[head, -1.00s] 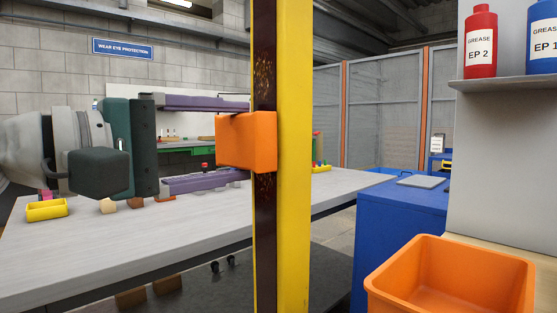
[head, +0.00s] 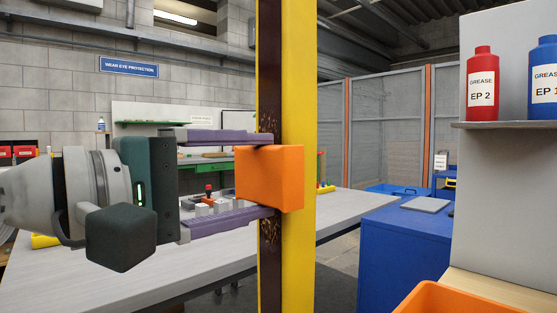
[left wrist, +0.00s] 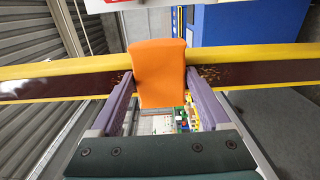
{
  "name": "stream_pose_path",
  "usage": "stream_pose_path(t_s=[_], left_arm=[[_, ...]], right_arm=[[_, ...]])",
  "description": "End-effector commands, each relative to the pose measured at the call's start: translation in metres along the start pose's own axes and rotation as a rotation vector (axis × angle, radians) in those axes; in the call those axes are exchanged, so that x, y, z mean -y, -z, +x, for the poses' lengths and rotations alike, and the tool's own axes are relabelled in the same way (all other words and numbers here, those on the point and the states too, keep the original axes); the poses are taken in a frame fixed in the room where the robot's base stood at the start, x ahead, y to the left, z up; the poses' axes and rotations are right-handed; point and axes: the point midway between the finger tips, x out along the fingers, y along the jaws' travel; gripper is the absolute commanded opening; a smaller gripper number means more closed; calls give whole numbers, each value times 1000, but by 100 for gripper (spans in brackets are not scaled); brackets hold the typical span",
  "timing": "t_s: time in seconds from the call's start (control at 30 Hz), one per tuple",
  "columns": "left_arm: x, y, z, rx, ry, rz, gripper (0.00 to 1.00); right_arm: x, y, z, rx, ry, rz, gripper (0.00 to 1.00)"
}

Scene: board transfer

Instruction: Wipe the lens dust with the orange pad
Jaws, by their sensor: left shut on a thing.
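The orange pad (head: 268,178) is a thick block held between the two purple fingers of my left gripper (head: 262,174), which is shut on it. It also shows in the left wrist view (left wrist: 159,70), with a finger on each side. The pad is in front of the dark lens strip (head: 268,60) on the upright yellow post (head: 297,80). Speckled lens dust (head: 268,122) shows on the strip just above the pad and also just below it. In the left wrist view the dust (left wrist: 211,76) shows on both sides. The pad hides the strip behind it; I cannot tell if they touch.
A grey workbench (head: 150,272) runs behind the post. A blue cabinet (head: 400,260) stands to the right. An orange bin (head: 460,298) is at the lower right. Red (head: 481,85) and blue (head: 543,80) grease bottles stand on a shelf (head: 500,125).

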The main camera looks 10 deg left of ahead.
Motion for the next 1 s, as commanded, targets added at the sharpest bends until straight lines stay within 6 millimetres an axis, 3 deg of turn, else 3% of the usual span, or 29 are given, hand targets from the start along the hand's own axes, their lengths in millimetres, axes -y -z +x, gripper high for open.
stream_pose_path(t_s=[0.23,0.57,1.0], left_arm=[[-5,-6,0,4,-2,0,36],[-29,-6,-1,3,-2,0,36],[-24,30,-1,1,-2,3,36]], right_arm=[[0,2,-6,0,0,0,29],[-1,8,-26,0,0,0,29],[0,-3,9,0,0,0,29]])
